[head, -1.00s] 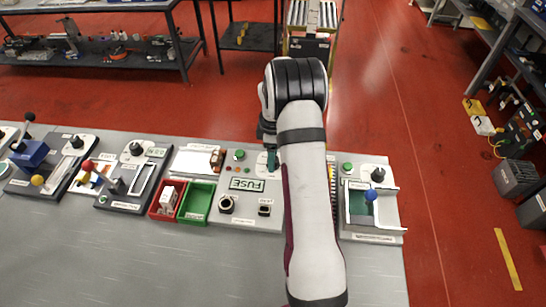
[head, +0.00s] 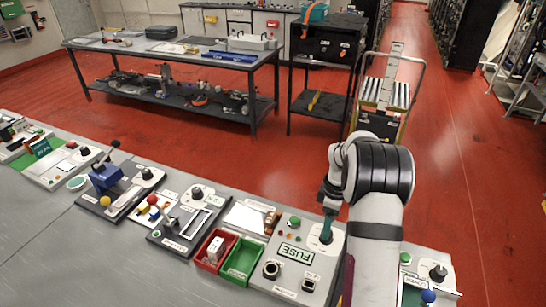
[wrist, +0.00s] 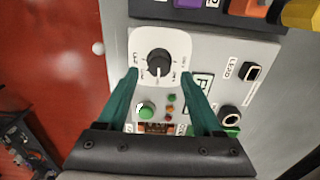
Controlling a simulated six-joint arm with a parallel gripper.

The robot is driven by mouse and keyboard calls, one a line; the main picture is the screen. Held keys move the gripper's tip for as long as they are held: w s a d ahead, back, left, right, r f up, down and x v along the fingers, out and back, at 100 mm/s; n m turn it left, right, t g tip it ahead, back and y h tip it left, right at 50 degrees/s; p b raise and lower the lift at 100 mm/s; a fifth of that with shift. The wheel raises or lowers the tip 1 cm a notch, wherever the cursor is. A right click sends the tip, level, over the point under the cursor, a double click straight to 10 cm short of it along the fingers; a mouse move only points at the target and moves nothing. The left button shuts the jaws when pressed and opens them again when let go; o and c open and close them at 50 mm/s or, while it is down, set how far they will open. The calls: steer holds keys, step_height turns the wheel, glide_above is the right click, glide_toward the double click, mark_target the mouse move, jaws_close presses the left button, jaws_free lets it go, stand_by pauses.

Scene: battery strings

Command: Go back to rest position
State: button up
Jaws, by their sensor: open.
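My gripper (head: 328,228) is over the far right corner of the grey fuse panel (head: 290,251) in the head view. In the wrist view my gripper (wrist: 159,75) shows two green fingers spread apart with nothing held. A black rotary knob (wrist: 158,61) on a white plate lies ahead of the fingertips, in line with the gap between them. I cannot tell how far above the knob the fingertips are. A green button (wrist: 146,109) shows between the fingers, nearer the palm. My arm hides part of the bench to the right of the panel.
A red bin (head: 203,264) and a green bin (head: 229,272) stand left of the fuse panel. More control panels line the bench on both sides. A trolley (head: 385,92) and a black stand (head: 325,55) are beyond the bench. The bench front (head: 120,262) is clear.

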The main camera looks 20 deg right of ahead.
steer(key=s+a+r+m+y, duration=0.1)
steer(key=s+a+r+m, duration=0.3)
steer(key=s+a+r, duration=0.45)
steer(key=s+a+r+m, duration=0.4)
steer(key=a+r, duration=0.2)
steer(key=a, duration=0.5)
steer(key=s+a+m, duration=0.3)
steer(key=s+a, duration=0.1)
steer(key=s, duration=0.3)
steer(key=s+a+m, duration=0.3)
steer(key=s, duration=0.4)
steer(key=shift+s+a+y, duration=0.2)
steer(key=shift+a+y, duration=0.2)
